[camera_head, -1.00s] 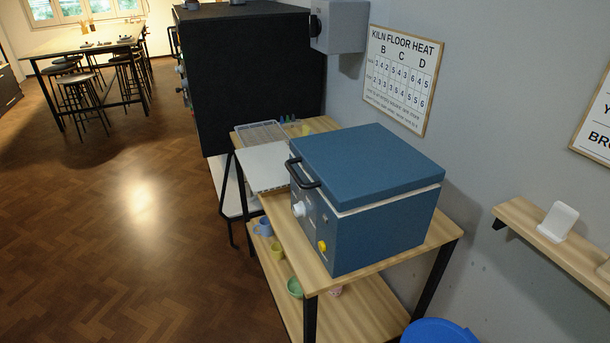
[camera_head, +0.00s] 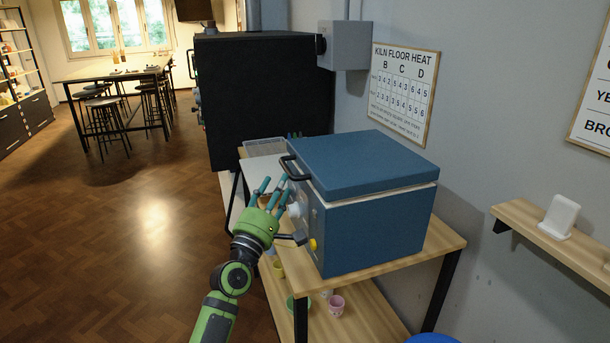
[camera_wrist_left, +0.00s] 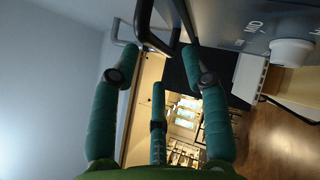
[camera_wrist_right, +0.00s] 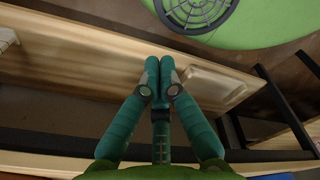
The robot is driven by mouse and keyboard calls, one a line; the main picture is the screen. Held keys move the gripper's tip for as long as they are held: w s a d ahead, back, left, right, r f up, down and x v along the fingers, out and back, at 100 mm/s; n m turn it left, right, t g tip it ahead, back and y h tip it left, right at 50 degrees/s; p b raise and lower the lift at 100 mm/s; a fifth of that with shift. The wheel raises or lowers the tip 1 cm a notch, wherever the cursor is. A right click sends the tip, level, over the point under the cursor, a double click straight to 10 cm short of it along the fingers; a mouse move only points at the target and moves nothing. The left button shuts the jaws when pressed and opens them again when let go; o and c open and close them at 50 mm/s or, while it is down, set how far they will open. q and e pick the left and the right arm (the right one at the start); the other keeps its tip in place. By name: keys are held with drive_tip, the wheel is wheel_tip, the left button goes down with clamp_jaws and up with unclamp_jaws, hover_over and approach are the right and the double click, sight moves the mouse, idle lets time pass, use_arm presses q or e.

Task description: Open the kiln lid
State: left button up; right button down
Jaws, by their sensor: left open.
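The blue kiln (camera_head: 370,235) stands on a wooden table. Its blue lid (camera_head: 365,160) lies flat and closed over a pale rim. The black lid handle (camera_head: 289,169) sticks out from the lid's front edge. My left gripper (camera_head: 270,187) is open in front of the kiln, just below and left of the handle. In the left wrist view, the handle (camera_wrist_left: 143,30) shows just beyond the open fingertips (camera_wrist_left: 158,60); I cannot tell whether they touch. My right gripper (camera_wrist_right: 160,62) shows only in its wrist view, with its fingertips together and nothing visible between them.
A white knob (camera_head: 294,210) and a yellow knob (camera_head: 313,245) sit on the kiln's front. A large black cabinet (camera_head: 265,95) stands behind. A wall shelf (camera_head: 545,236) is at the right. Cups stand on the table's lower shelf (camera_head: 350,318).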

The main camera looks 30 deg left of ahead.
sight(285, 170)
use_arm(q)
drive_tip(key=p+x, duration=0.1)
drive_tip(key=x, duration=0.5)
drive_tip(key=shift+r, duration=0.2)
use_arm(e)
drive_tip(key=shift+s+a+r, duration=0.25)
drive_tip(key=shift+s, duration=0.15)
drive_tip(key=shift+s+a+r, duration=0.2)
drive_tip(key=shift+s, duration=0.2)
use_arm(q)
clamp_jaws()
use_arm(e)
drive_tip(key=shift+w+d, duration=0.1)
drive_tip(key=shift+w, duration=0.3)
